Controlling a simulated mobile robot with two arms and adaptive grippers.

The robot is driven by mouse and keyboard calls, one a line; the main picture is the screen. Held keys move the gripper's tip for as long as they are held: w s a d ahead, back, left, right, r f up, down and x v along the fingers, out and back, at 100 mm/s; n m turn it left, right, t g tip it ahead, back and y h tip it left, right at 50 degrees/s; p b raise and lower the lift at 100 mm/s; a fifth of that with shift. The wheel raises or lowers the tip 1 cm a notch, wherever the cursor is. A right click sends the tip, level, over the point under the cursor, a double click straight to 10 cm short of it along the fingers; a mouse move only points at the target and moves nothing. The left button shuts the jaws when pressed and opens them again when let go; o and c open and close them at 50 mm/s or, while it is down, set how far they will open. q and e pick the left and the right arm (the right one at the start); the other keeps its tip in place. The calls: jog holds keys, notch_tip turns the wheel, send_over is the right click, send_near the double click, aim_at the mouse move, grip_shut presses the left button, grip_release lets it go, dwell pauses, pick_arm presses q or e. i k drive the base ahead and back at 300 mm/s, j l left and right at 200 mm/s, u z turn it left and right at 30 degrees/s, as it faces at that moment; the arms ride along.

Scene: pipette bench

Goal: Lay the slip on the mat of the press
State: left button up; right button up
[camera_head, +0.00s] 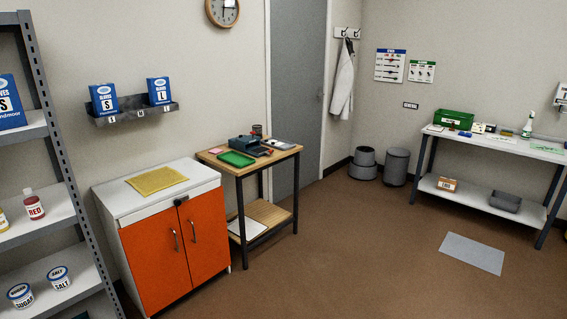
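A dark blue device (243,143) stands at the back of a small wooden table (212,161) near the door; it may be the press, but its mat cannot be made out from here. A small pink piece (215,151) lies at the table's left corner; it may be the slip, but it is too small to tell. Neither of my grippers is in view.
A green tray (236,159) lies on the table's front. An orange cabinet (158,262) with a yellow mat (157,180) stands at its left. A shelf rack (64,150) is at far left, a white bench (545,156) at right. Open floor (350,260) lies between.

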aim_at(260, 150)
jog(key=i, duration=1)
jog(key=i+u, duration=0.1)
jog(key=i, duration=0.9)
jog(key=i+l, duration=0.1)
jog(key=i, duration=0.9)
jog(key=i+l+u, duration=0.1)
jog(key=i, duration=0.9)
jog(key=i+l+u, duration=0.2)
jog(key=i, duration=0.25)
jog(key=i+u, duration=0.2)
jog(key=i, duration=0.25)
